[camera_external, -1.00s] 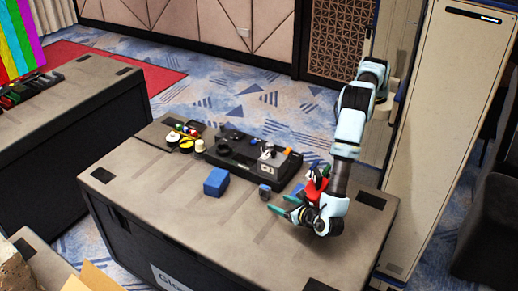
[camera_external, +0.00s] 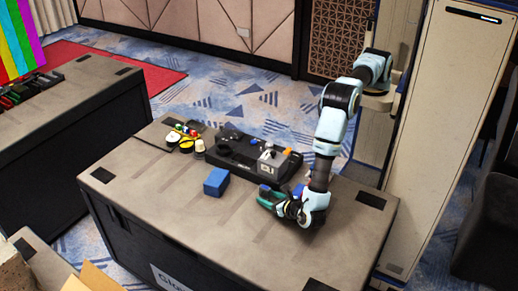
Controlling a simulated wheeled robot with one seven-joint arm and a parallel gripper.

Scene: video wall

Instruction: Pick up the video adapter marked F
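I cannot read a letter F on anything, so I cannot tell which thing is the video adapter marked F. A blue block (camera_external: 216,182) lies on the near table's top, left of my gripper. A grey box with white marks (camera_external: 268,170) stands at the right end of a black tray (camera_external: 232,158). My gripper (camera_external: 268,200) is low over the right half of the table, with its teal fingers pointing left. The fingers overlap in this view, so their gap and anything between them are hidden.
The near table (camera_external: 170,215) has clear room at its front and left. Yellow, white and black round pieces (camera_external: 187,145) sit at its back left. A second table (camera_external: 60,110) with small parts stands at the left. A tall cabinet (camera_external: 440,130) stands at the right.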

